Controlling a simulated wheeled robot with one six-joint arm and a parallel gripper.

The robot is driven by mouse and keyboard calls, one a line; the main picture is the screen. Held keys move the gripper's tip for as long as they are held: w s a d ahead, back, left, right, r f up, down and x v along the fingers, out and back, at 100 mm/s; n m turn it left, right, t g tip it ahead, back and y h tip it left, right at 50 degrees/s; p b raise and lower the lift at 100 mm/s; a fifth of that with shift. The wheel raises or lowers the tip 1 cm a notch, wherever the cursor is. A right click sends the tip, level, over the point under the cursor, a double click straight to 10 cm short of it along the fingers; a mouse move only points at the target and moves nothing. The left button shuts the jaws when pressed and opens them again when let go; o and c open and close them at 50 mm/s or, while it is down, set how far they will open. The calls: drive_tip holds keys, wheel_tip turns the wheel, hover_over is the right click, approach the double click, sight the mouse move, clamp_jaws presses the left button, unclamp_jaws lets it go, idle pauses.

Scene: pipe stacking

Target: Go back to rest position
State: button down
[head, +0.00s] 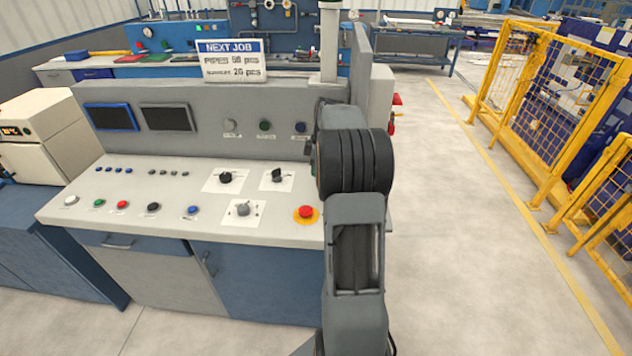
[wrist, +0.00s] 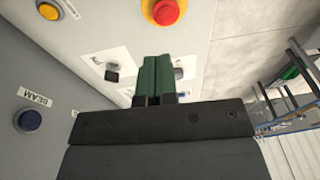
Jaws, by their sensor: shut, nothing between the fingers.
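My gripper (wrist: 157,80) shows in the wrist view with its two green fingers together and nothing between them. It is over the grey-white control panel, near a black knob (wrist: 112,73) on a white plate and another knob (wrist: 179,73) partly hidden beside the fingers. I cannot tell how far the fingertips are from the panel. In the head view my arm reaches up at the right end of the control console (head: 60,215), and the gripper is hidden behind it.
A red button on a yellow base (head: 306,212) sits close left of my arm; it also shows in the wrist view (wrist: 166,11). The console's upright back (head: 205,100) rises behind the panel. Yellow fencing (head: 545,115) stands right. Open floor (head: 455,230) lies between.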

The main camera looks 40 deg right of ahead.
drive_tip(key=shift+r, duration=0.5)
idle(0.3)
drive_tip(key=s+a+r+m+t, duration=0.1)
drive_tip(key=s+a+m, duration=0.2)
drive_tip(key=a, duration=0.6)
drive_tip(key=s+a+m+t+h, duration=0.1)
drive_tip(key=s+a+m, duration=0.2)
drive_tip(key=s+a, duration=0.5)
drive_tip(key=s+a+r+m+t, duration=0.1)
drive_tip(key=s+a+m, duration=0.2)
drive_tip(key=s+a, duration=0.3)
drive_tip(key=shift+a+r+t+h, duration=0.3)
drive_tip(key=shift+a+r+h, duration=0.1)
drive_tip(key=shift+a, duration=1.5)
